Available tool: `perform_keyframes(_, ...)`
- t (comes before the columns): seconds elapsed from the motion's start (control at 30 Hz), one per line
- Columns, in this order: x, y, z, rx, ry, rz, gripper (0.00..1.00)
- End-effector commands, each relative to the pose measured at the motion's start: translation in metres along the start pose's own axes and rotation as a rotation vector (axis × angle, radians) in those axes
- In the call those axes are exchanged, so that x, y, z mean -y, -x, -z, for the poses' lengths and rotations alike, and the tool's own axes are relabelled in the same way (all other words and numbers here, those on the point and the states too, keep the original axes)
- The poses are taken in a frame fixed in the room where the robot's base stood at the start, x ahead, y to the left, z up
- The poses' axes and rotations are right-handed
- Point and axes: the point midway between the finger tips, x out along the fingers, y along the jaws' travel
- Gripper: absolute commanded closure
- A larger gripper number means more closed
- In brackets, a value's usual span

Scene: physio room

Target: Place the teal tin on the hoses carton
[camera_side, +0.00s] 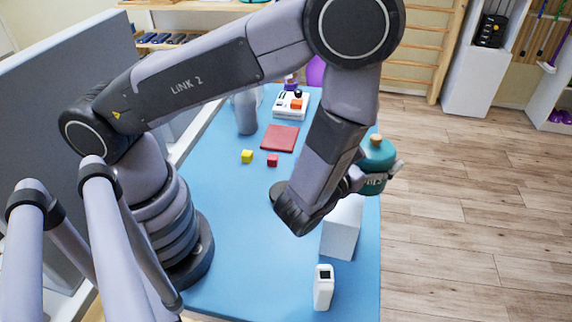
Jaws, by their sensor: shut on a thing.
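The teal tin (377,158), with a wooden knob on its lid, is upright near the right edge of the blue table. My gripper (384,178) is shut on its lower part. A white box (341,236), probably the hoses carton, stands on the table just below the tin in the picture. No label on it can be read, and my wrist hides part of its left and upper side. The tin appears above the box's far end; I cannot tell whether they touch.
A small white device with a dark screen (324,287) stands in front of the box. A red flat pad (280,138), a yellow cube (247,156) and a red cube (272,160) lie farther back. A grey cylinder (246,112) stands behind them. The table's left middle is clear.

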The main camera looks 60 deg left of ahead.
Motion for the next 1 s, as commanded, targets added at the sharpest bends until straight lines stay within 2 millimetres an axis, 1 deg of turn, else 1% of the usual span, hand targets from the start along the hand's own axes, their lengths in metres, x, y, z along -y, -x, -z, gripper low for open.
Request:
perform_keyframes(0.2, -0.001, 0.000, 0.031, 0.000, -0.002, -0.001, 0.62)
perform_keyframes(0.27, -0.001, 0.000, 0.036, 0.000, 0.000, -0.001, 0.62)
perform_keyframes(0.67, -0.001, 0.000, 0.041, 0.001, 0.001, -0.002, 0.62)
perform_keyframes(0.7, -0.001, 0.000, 0.041, 0.001, 0.001, -0.002, 0.17)
perform_keyframes(0.83, -0.001, 0.000, 0.041, 0.001, 0.001, -0.002, 0.01)
perform_keyframes(1.0, -0.001, 0.000, 0.041, 0.001, 0.001, -0.002, 0.00)
